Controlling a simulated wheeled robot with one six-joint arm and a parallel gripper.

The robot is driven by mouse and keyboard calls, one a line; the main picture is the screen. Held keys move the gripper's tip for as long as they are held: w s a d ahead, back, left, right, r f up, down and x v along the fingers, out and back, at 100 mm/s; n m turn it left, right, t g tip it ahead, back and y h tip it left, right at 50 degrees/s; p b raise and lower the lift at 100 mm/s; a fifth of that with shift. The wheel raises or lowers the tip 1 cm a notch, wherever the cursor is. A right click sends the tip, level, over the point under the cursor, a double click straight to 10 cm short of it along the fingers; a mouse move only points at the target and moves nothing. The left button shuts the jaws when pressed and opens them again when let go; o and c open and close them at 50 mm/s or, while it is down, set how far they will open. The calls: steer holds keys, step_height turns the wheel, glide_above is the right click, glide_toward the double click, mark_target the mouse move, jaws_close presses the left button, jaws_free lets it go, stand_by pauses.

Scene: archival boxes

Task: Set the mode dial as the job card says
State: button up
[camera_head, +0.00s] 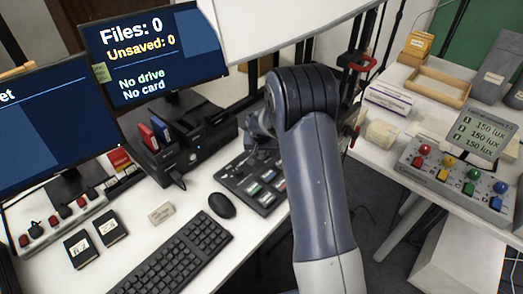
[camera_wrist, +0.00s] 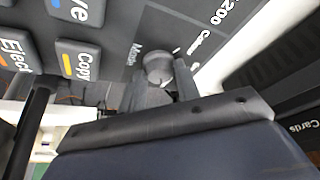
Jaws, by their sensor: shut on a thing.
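In the wrist view, a small round grey dial (camera_wrist: 158,66) sits on a dark panel (camera_wrist: 118,62) beside white lettering, too small or angled to read fully. My gripper (camera_wrist: 161,86) has its two grey fingers around the dial, one on each side, shut on it. A light mark shows on the dial's face; I cannot tell which setting it points to. In the head view, my gripper is mostly hidden behind my arm, by the black drive dock (camera_head: 190,150). I cannot make out a job card.
Buttons marked Copy (camera_wrist: 78,60) and Eject (camera_wrist: 17,52) lie near the dial. A monitor (camera_head: 150,55) reads "No drive, No card". A lamp control box (camera_head: 455,185) stands right.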

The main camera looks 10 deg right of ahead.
steer(key=shift+d+n+y, duration=0.15)
steer(key=shift+n+y, duration=0.35)
steer(key=shift+n, duration=0.6)
steer(key=n+b, duration=0.1)
steer(key=n+y+b, duration=0.1)
steer(key=n+b, duration=0.1)
steer(key=shift+d+f, duration=0.1)
steer(key=shift+f, duration=0.1)
steer(key=n+y+b, duration=0.1)
steer(key=n+b, duration=0.1)
steer(key=b, duration=0.1)
steer(key=shift+w+n, duration=0.1)
steer(key=shift+n, duration=0.2)
steer(key=shift+r+n+g+y+b, duration=0.2)
steer(key=shift+n+g+y+b, duration=0.35)
steer(key=shift+n+b, duration=1.05)
steer(key=shift+n, duration=0.3)
steer(key=o, duration=1)
